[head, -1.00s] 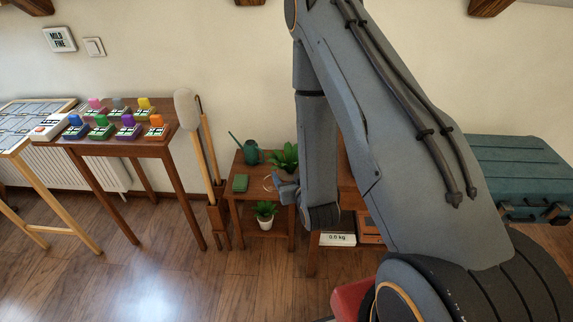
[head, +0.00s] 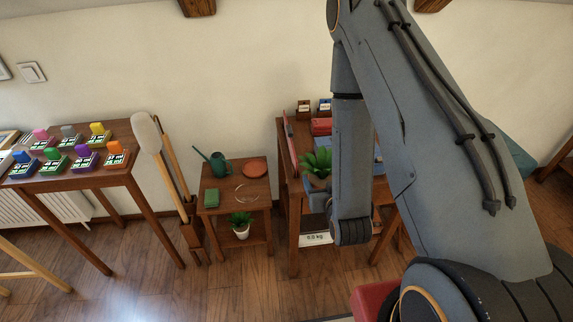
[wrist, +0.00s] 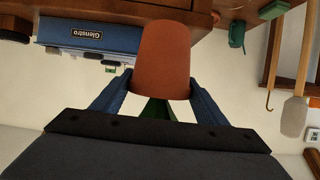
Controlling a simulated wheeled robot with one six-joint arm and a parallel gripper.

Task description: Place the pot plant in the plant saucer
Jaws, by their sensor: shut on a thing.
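The pot plant (head: 317,164), green leaves in a terracotta pot, is held up by my gripper (head: 318,199) in front of the desk at the centre right. In the wrist view, the terracotta pot (wrist: 165,55) sits between the two blue fingers of my gripper (wrist: 160,98), which are shut on it; that picture is upside down. A round terracotta plant saucer (head: 254,167) lies on the back right of the small wooden table's top. The plant is to the right of the saucer and apart from it. My arm hides part of the desk.
The desk (head: 294,226) is close on the right; long-handled tools (head: 165,170) stand left.

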